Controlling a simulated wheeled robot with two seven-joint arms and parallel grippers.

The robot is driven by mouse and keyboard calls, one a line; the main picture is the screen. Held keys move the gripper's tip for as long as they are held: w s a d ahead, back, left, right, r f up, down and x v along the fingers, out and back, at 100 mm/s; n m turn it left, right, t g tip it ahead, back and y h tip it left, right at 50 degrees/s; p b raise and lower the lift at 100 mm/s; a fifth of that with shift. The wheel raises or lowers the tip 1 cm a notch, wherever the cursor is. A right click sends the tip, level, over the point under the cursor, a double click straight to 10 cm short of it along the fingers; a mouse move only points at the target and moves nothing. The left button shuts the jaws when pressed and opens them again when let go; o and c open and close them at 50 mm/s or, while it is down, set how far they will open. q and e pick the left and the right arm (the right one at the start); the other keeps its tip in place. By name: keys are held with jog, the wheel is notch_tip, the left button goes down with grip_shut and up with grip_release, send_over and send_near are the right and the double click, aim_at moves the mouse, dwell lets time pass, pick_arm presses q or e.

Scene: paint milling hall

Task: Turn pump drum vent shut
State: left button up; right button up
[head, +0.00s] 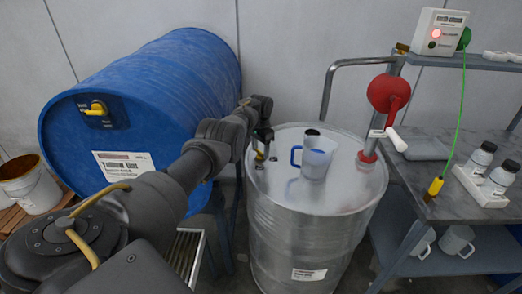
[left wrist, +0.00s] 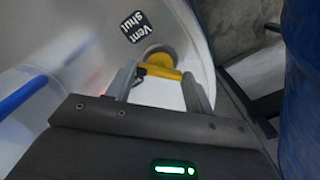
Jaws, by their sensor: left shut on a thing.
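The pump drum (head: 312,228) is a silver metal drum standing upright right of centre in the head view. Its yellow vent handle (left wrist: 158,62) sits on the lid near the rim, beside a dark label (left wrist: 134,27) reading "Vent shut". The vent also shows as a small yellow spot in the head view (head: 259,156), mostly hidden by my arm. My left gripper (head: 263,143) is at the vent on the lid's left side; in the left wrist view (left wrist: 160,84) its two fingers are on either side of the yellow handle, shut on it. My right gripper is out of view.
A clear jug with blue handle (head: 314,163) and a red hand pump (head: 388,94) are on the drum. A blue drum (head: 170,90) lies on its side at left. A grey bench (head: 440,202) with bottles (head: 482,158) stands at right.

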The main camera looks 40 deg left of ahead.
pick_arm(q)
jog(key=m+b, duration=0.1)
jog(key=m, duration=0.3)
jog(key=shift+f+m+b, duration=0.1)
jog(key=shift+m+b, duration=0.2)
jog(key=m+b, duration=0.1)
jog(key=m, duration=0.2)
jog(key=shift+m, duration=0.3)
jog(key=shift+b, duration=0.3)
jog(key=shift+m, duration=0.4)
jog(key=o, duration=1)
jog(key=shift+r, duration=0.2)
notch_tip(320, 180, up, 11)
jog(key=shift+w+f, duration=0.1)
jog(key=shift+f, duration=0.1)
